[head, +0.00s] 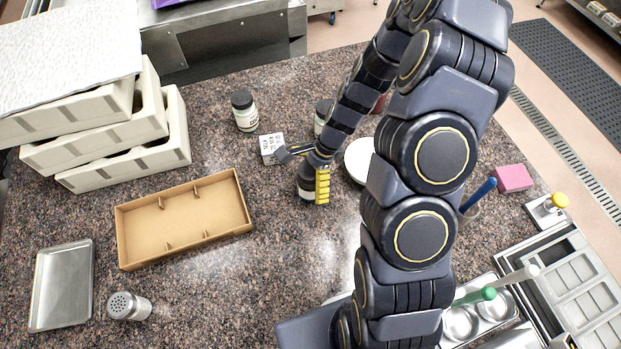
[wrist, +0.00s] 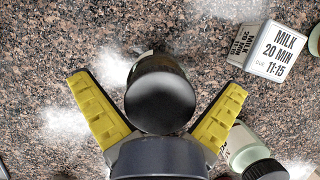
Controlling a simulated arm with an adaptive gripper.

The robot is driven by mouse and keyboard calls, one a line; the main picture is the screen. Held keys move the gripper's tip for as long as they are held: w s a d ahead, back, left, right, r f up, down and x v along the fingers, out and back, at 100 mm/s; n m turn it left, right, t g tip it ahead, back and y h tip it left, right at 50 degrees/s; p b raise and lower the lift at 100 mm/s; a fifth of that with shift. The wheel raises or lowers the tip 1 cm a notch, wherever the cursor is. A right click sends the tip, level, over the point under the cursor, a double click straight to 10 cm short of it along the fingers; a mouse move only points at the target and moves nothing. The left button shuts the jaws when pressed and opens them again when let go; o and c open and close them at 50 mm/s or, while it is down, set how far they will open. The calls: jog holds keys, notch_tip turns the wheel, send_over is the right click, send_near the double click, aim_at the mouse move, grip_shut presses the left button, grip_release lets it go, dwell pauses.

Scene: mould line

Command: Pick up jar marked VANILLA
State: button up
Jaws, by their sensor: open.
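My gripper (head: 304,174) is open, with its yellow-padded fingers apart on either side of a black-lidded jar (head: 306,194). In the wrist view the jar's black lid (wrist: 160,98) lies between the two fingers (wrist: 157,88), with gaps showing. No label on this jar can be read. A second jar with a pale label (head: 244,115) stands at the back left. A third jar (head: 322,116) is partly hidden behind my arm. A pale jar with a black lid (wrist: 252,150) also shows beside the right finger in the wrist view. I cannot tell which jar is VANILLA.
A white block (head: 271,148) stands near the gripper; its wrist-view face (wrist: 277,50) reads MILK 20 MIN 11:15. A white round item (head: 360,160) is to the right. A divided cardboard tray (head: 122,238) lies left; stacked crates (head: 120,150) stand behind it. Speckled counter between is clear.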

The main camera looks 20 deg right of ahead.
jog(key=c, duration=1.2)
jog(key=shift+r, duration=0.15)
